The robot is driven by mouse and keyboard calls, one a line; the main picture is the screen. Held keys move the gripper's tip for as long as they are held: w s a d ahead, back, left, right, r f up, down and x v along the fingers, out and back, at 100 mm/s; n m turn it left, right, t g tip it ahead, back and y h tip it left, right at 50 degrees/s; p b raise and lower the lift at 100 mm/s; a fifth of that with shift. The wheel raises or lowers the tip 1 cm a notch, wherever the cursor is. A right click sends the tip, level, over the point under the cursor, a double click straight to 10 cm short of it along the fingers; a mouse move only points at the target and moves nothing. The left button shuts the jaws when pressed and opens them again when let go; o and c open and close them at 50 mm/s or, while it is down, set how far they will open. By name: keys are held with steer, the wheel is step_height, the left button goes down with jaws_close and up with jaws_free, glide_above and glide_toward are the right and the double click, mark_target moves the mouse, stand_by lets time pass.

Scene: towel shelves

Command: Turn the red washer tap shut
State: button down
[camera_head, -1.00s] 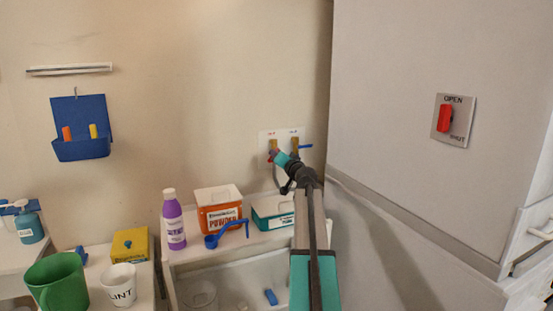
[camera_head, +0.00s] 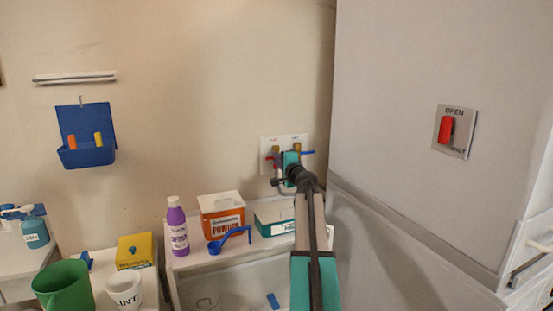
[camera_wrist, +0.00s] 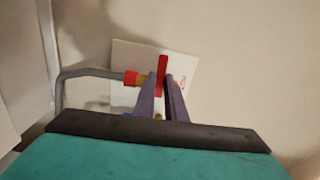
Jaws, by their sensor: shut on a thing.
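The red washer tap has a red lever (camera_wrist: 162,66) on a brass body (camera_wrist: 143,80) with a red collar and grey hose in the wrist view. The lever stands across the line of the body and hose. My gripper (camera_wrist: 164,80) has its two purple fingers closed around the lever, one on each side. In the head view the red lever (camera_head: 269,158) sticks out sideways to the left on the white wall plate (camera_head: 283,140). My gripper (camera_head: 281,159) hides part of the tap there.
A second tap with a blue lever (camera_head: 308,152) sits just right of the red one. Below are an orange powder box (camera_head: 221,214), a teal box (camera_head: 274,217), a blue scoop (camera_head: 228,240) and a purple bottle (camera_head: 177,228). A large grey panel (camera_head: 420,80) stands close on the right.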

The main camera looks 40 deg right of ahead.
steer(key=shift+r+m, duration=0.1)
steer(key=shift+m, duration=0.3)
steer(key=c, duration=1.8)
jaws_free()
steer(key=shift+s, duration=0.1)
steer(key=b+v, duration=0.1)
steer(key=v, duration=1.2)
steer(key=shift+s, duration=0.35)
steer(key=shift+a, duration=0.1)
